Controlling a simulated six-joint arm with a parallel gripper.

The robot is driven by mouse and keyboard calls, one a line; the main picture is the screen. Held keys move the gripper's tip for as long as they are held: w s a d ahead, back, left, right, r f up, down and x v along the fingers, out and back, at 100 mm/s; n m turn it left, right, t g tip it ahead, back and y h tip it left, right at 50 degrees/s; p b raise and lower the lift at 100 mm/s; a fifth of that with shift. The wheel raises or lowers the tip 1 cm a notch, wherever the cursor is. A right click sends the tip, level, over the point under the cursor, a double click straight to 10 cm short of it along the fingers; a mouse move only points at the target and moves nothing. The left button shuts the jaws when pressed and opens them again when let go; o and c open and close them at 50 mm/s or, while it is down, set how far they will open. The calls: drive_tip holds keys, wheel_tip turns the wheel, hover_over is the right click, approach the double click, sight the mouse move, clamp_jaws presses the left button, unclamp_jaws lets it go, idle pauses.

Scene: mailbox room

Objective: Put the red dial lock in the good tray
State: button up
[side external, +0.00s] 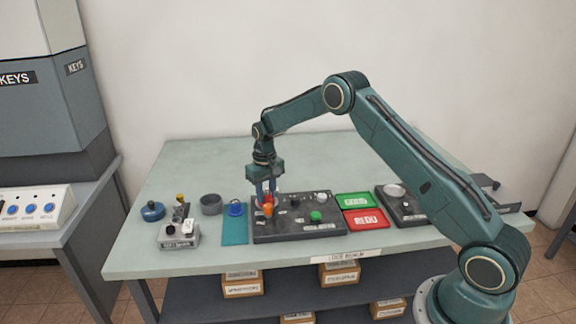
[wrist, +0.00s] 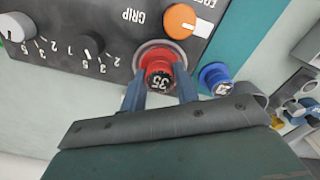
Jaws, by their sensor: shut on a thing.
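The red dial lock (wrist: 159,80), marked 35, is between the two fingers of my gripper (wrist: 160,92) in the wrist view. My gripper is shut on it. In the side view my gripper (side external: 266,192) points down over the left end of the dark panel (side external: 325,228), with a bit of red between its fingers. I cannot tell whether the lock touches the panel or hangs just above it. The good tray (side external: 353,200) is green and lies right of the panel, behind the red tray (side external: 365,219). I see nothing in the good tray.
An orange knob (wrist: 180,20) on the panel is close to the lock. A blue dial lock (side external: 235,209) is on the teal mat (side external: 234,235) to the left. The panel also carries a green knob (side external: 316,216). A grey cup (side external: 211,204) stands further left. The table's back is clear.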

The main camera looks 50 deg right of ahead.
sight(267, 192)
drive_tip(key=shift+r, duration=0.25)
drive_tip(key=shift+r, duration=2)
drive_tip(key=s+d+m, duration=0.1)
drive_tip(key=s+d, duration=0.1)
drive_tip(key=d, duration=0.1)
drive_tip(key=s+d, duration=0.2)
drive_tip(key=d, duration=0.1)
drive_tip(key=s+d+m, duration=0.1)
drive_tip(key=s+d, duration=0.2)
drive_tip(key=d, duration=0.1)
drive_tip(key=shift+d+f+m, duration=0.1)
drive_tip(key=shift+f+m, duration=0.05)
drive_tip(key=shift+m, duration=0.15)
drive_tip(key=s+d+m, duration=0.3)
drive_tip(key=s+d, duration=0.5)
drive_tip(key=s, duration=0.3)
drive_tip(key=shift+s+d+f, duration=0.25)
drive_tip(key=shift+d, duration=0.1)
drive_tip(key=shift+f, duration=0.2)
drive_tip(key=shift+f, duration=1.85)
